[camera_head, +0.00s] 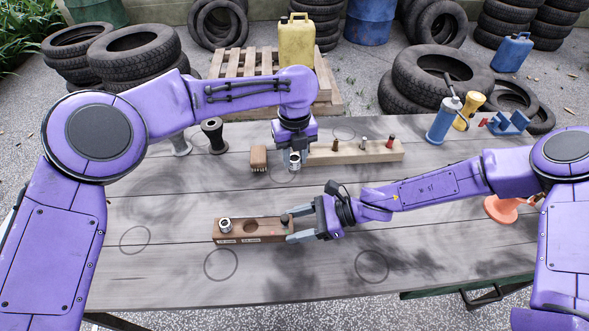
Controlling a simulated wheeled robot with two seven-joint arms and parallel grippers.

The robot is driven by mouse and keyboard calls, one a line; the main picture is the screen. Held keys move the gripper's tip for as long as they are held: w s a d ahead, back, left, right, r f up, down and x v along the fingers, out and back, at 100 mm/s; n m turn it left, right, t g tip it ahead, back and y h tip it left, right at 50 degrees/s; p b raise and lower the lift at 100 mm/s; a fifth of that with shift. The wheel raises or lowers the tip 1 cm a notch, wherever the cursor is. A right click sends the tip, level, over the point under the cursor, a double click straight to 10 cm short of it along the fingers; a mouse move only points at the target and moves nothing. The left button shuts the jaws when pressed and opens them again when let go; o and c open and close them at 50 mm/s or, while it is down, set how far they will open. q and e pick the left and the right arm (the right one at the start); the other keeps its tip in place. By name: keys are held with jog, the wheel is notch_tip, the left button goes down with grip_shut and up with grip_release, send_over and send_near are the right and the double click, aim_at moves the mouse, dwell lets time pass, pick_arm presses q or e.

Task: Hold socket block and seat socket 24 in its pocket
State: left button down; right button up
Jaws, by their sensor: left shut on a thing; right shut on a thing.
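The brown wooden socket block (238,240) lies on the front middle of the grey table, with small labels on its front face. A chrome socket (225,226) stands in its left pocket, and the round middle pocket (251,228) looks empty. A small dark piece shows at its right end. My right gripper (296,228) is shut on the block's right end, coming from the right. My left gripper (291,153) points down behind the block, shut on another chrome socket (295,161), up and to the right of the middle pocket. Its number is too small to read.
A pale wooden rail (375,152) with several upright tools stands just right of my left gripper. A brown brush (258,158) is close on its left. A black spool (213,135), blue canister (443,120) and blue vise (508,123) stand farther back. The table front is clear.

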pick_arm(q)
notch_tip(320, 180, up, 4)
jog(key=s+a+n, duration=0.1)
jog(key=s+a, duration=0.1)
jog(key=n, duration=0.8)
send_over(252, 231)
notch_tip(252, 231, down, 9)
jog(key=shift+r, duration=0.1)
jog(key=shift+f, duration=0.35)
jog(key=shift+f, duration=0.15)
jog(key=c, duration=0.8)
grip_release()
